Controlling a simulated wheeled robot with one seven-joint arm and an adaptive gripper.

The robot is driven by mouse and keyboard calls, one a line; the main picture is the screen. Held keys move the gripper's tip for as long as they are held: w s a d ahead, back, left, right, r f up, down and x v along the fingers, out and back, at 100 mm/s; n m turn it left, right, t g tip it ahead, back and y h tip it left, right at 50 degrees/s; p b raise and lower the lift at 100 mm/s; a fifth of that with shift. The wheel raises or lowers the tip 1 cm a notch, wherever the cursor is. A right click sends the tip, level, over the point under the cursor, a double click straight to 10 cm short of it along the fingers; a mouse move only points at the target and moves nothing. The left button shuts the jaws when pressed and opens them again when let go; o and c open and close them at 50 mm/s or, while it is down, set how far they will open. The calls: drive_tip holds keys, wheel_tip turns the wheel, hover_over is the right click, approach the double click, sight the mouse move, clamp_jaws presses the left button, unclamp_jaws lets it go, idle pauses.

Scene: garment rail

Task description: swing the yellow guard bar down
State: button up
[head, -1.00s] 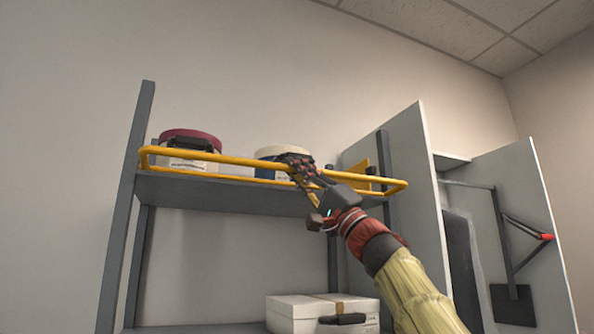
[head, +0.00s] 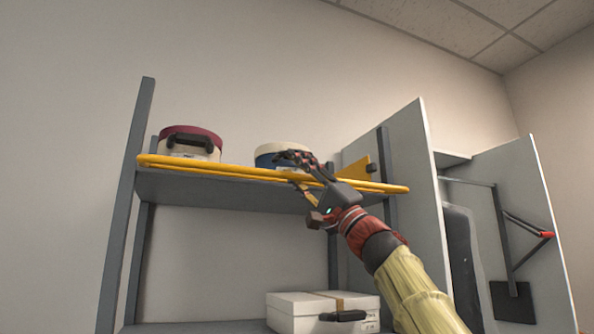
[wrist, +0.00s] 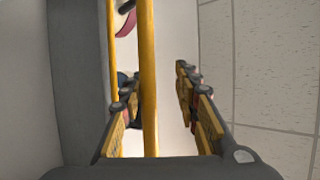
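The yellow guard bar (head: 220,168) is a long loop along the front of the upper shelf. It now looks nearly flat, its front and rear rails almost overlapping in the head view. My gripper (head: 292,174) is at the bar right of its middle, one finger above and one below it. In the wrist view the bar (wrist: 148,60) runs between the two spread fingers of my gripper (wrist: 156,85), with a clear gap to the right finger. The bar looks closer to the left finger; I cannot tell whether it touches.
On the upper shelf (head: 230,190) stand a maroon-lidded round box (head: 203,143) and a blue and white round box (head: 272,156), partly behind my gripper. A white case (head: 310,312) lies below. A grey panel (head: 415,190) stands close on the right. The wall above is clear.

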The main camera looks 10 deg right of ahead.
drive_tip(key=shift+s+d+f, duration=0.1)
drive_tip(key=v, duration=1.1)
drive_tip(key=shift+s+d+f, duration=0.15)
drive_tip(key=shift+d+f, duration=0.05)
drive_tip(key=shift+f, duration=0.1)
drive_tip(key=shift+c, duration=0.4)
